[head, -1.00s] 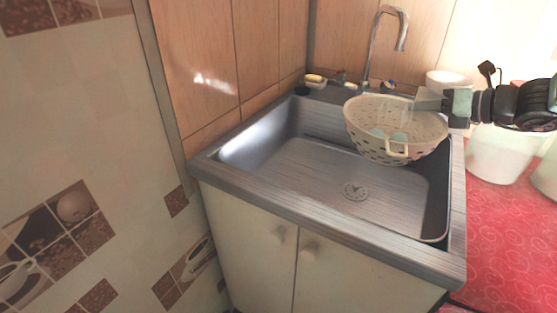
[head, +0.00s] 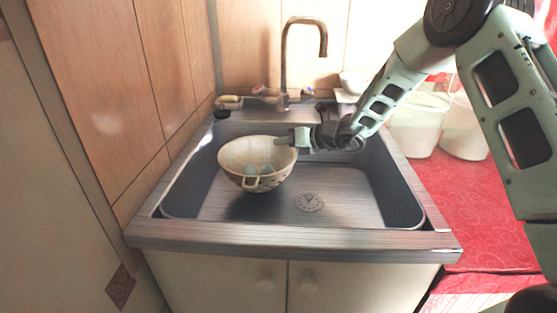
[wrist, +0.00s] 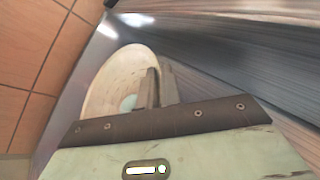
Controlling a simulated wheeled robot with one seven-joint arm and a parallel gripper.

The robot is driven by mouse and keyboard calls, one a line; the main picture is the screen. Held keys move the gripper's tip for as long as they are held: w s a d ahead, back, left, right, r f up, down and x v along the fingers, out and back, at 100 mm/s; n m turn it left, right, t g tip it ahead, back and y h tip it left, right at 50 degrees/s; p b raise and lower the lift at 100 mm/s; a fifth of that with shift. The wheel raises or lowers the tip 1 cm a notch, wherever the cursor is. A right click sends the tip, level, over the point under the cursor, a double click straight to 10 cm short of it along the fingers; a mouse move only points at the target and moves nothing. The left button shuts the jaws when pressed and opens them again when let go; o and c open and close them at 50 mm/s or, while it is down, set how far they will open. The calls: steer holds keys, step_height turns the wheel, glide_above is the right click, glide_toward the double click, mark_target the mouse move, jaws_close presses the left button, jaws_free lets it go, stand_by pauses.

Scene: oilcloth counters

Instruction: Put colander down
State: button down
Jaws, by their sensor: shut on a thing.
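A cream colander (head: 236,153) with holes in its wall is inside the sink basin in the head view, toward the left. My gripper (head: 286,139) reaches in from the right and is shut on the colander's right rim. In the wrist view the colander (wrist: 112,75) shows beyond my fingers (wrist: 157,88), which pinch its rim. The colander is roughly upright. I cannot tell whether its base touches the basin floor. The metal sink (head: 350,228) has a bare floor around the drain (head: 309,202).
The tap (head: 285,60) rises behind the basin. A sponge-like item (head: 229,102) sits on the back left ledge. White buckets (head: 418,125) stand on the red counter (head: 440,190) at right. Wood-panelled walls close the left and back. The basin's right half is free below my arm.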

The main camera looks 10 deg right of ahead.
mark_target(286, 153)
steer(key=shift+f, duration=2)
steer(key=shift+f+b, duration=0.25)
steer(key=shift+b, duration=0.2)
steer(key=c, duration=1.6)
jaws_free()
steer(key=shift+r, duration=0.2)
steer(key=shift+s+d+r+p, duration=0.1)
steer(key=shift+d+r+p, duration=0.05)
steer(key=shift+d+p, duration=0.15)
steer(key=v, duration=1.1)
steer(key=shift+s+d+r+p, duration=0.1)
steer(key=shift+s+p, duration=0.1)
steer(key=shift+p, duration=0.1)
